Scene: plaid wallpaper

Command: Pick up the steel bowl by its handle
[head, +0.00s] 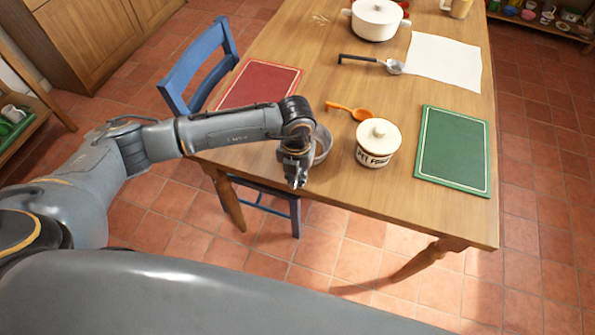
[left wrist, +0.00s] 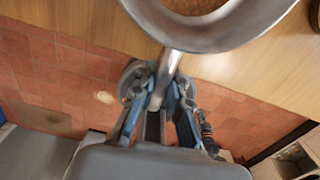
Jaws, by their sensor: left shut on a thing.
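The steel bowl (head: 323,146) is at the near left edge of the wooden table, partly hidden behind my left gripper (head: 297,176) in the head view. In the left wrist view the bowl's grey rim (left wrist: 215,38) fills the top, and its straight handle (left wrist: 168,76) runs down between the fingers of my left gripper (left wrist: 158,92). The fingers are shut on the handle. I cannot tell whether the bowl touches the table. My right gripper is not in view.
On the table (head: 410,220), a lidded white pot (head: 378,145) and an orange spoon (head: 350,110) are close to the bowl's right. A green board (head: 453,150) lies farther right, a red board (head: 258,84) behind my forearm. A blue chair (head: 205,62) stands at the left.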

